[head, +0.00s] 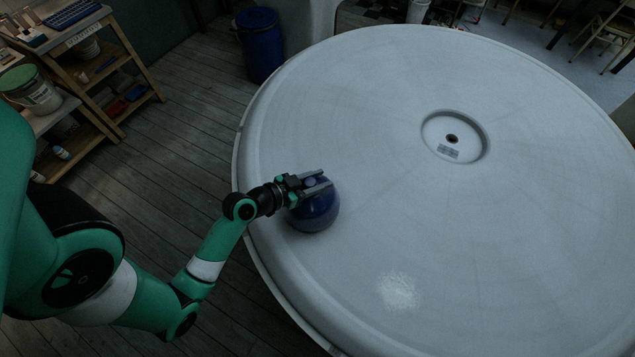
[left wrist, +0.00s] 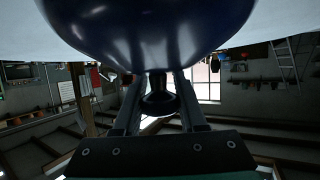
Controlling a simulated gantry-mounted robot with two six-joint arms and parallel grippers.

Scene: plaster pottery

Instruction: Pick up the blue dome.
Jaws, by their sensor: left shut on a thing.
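The blue dome (head: 316,214) is a glossy dark blue rounded piece near the left edge of the white round table in the head view. My left gripper (head: 318,184) reaches over its top from the left, with its fingers shut on it. In the left wrist view the dome (left wrist: 150,30) fills the top of the picture, and its knob (left wrist: 160,100) sits between the two fingers of the gripper (left wrist: 160,90). I cannot tell whether the dome touches the table. My right gripper is not in view.
The round white table (head: 370,110) is otherwise bare, with a recessed hub (head: 452,138) in its middle. A blue barrel (head: 260,45) stands on the floor behind its left edge. Wooden shelves (head: 125,60) with a white bucket (head: 32,90) stand at the far left.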

